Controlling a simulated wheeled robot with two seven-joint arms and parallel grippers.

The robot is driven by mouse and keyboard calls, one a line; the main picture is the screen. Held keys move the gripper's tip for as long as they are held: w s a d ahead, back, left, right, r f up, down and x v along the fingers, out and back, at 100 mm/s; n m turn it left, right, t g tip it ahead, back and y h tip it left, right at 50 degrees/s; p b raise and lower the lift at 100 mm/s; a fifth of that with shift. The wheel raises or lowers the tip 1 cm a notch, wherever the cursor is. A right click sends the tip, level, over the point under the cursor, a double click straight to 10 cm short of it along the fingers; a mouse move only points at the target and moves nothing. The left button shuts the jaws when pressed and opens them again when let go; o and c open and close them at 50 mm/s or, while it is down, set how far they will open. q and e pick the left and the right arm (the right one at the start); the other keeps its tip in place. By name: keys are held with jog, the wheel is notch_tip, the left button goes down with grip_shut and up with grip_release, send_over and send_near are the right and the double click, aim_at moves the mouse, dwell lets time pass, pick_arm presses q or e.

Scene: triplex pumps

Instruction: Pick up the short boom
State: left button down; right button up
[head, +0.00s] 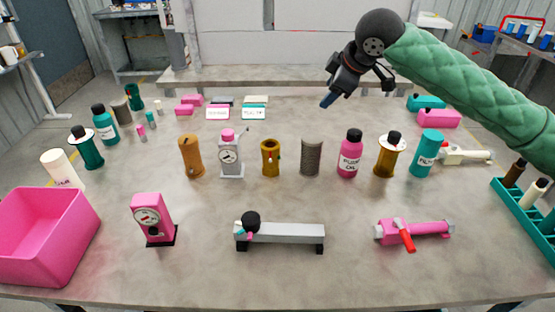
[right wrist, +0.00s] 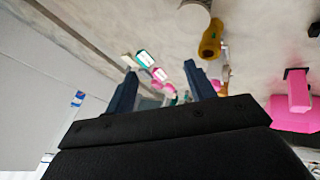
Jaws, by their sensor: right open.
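A short grey bar (head: 290,233), which looks like the short boom, lies level on dark feet near the front middle of the table. A black ball (head: 251,221) with small teal and pink parts is at its left end. My right gripper (head: 329,99) is high over the back of the table, well behind and above the bar, with its fingers pointing down and left. In the right wrist view its two dark blue fingers (right wrist: 160,84) are apart with nothing between them. The bar cannot be made out in the wrist view. My left gripper is not in view.
A pink gauge (head: 152,218) stands left of the bar, and a pink tool with a red lever (head: 412,231) lies right of it. A row of bottles and cylinders, including a pink bottle (head: 349,155), stands behind. A pink bin (head: 45,240) is at left, a teal rack (head: 525,222) at right.

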jog(key=s+a+f+n+g+h, duration=0.1)
jog(key=s+a+f+g, duration=0.15)
jog(key=s, duration=0.25)
jog(key=s+a+f+g, duration=0.1)
jog(key=s+a+f, duration=0.2)
jog(key=s, duration=0.2)
jog(key=n+g+h, duration=0.1)
jog(key=g+h, duration=0.2)
send_over(298, 229)
notch_tip(298, 229, down, 5)
jog(key=shift+t, duration=0.25)
notch_tip(298, 229, down, 6)
jog(key=shift+d+r, duration=0.15)
jog(key=shift+r, duration=0.05)
jog(key=shift+f, duration=3.1)
jog(key=shift+n, duration=0.3)
grip_shut()
notch_tip(298, 229, up, 10)
jog(key=shift+r, duration=0.1)
